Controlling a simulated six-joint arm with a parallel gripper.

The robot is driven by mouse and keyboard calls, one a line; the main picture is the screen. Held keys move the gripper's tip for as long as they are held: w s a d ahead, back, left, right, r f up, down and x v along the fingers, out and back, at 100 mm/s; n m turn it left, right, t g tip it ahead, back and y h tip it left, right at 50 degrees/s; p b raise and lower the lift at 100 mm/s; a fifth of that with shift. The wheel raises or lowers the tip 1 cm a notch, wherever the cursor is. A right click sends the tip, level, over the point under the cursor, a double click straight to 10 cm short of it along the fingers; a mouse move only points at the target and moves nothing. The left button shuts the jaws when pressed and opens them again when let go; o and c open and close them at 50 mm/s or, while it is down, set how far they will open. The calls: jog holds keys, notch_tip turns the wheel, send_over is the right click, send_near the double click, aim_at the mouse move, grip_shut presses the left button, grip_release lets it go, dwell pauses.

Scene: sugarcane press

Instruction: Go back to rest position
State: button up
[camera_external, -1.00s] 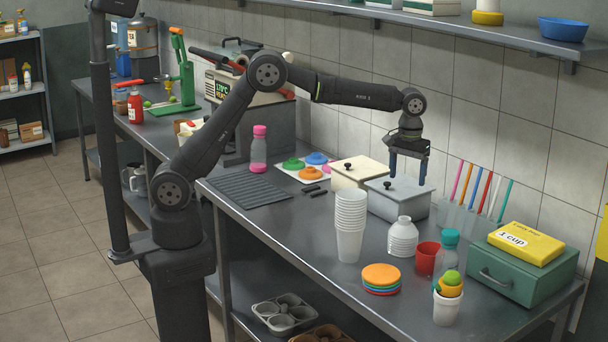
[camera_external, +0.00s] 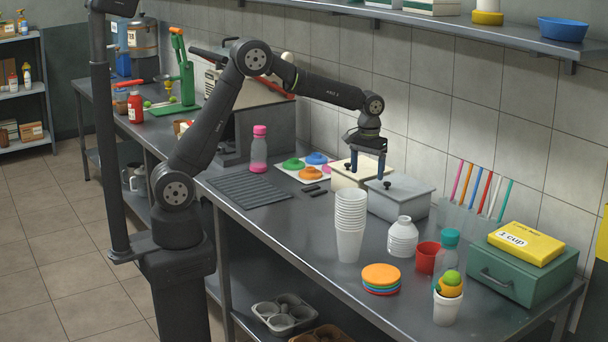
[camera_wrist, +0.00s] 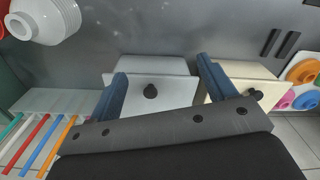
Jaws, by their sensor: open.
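My gripper (camera_external: 367,164) hangs with its blue fingers pointing down, open and empty, above the cream lidded box in the external view. In the wrist view its two fingers (camera_wrist: 162,80) are spread apart, with the grey lidded box (camera_wrist: 150,92) and its dark knob between and beyond them. The cream lidded box (camera_wrist: 250,90) is at the right finger. Both lids are on: the grey box (camera_external: 400,199) and the cream box (camera_external: 347,178) stand side by side at the back of the counter.
A stack of white cups (camera_external: 350,225), a white bottle (camera_external: 402,238) and a red cup (camera_external: 427,257) stand in front of the boxes. A pink-capped bottle (camera_external: 259,150) and colored lids (camera_external: 311,172) are to the left. The wall shelf (camera_external: 470,35) runs above.

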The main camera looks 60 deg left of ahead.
jog(key=a+n, duration=0.1)
jog(key=a, duration=0.5)
jog(key=shift+w+f, duration=0.35)
jog(key=d+r, duration=0.2)
jog(key=d, duration=0.7)
jog(key=d+r+m, duration=0.1)
jog(key=d+r, duration=0.1)
jog(key=d, duration=0.8)
jog(key=shift+s+d+r, duration=0.3)
jog(key=shift+r, duration=0.1)
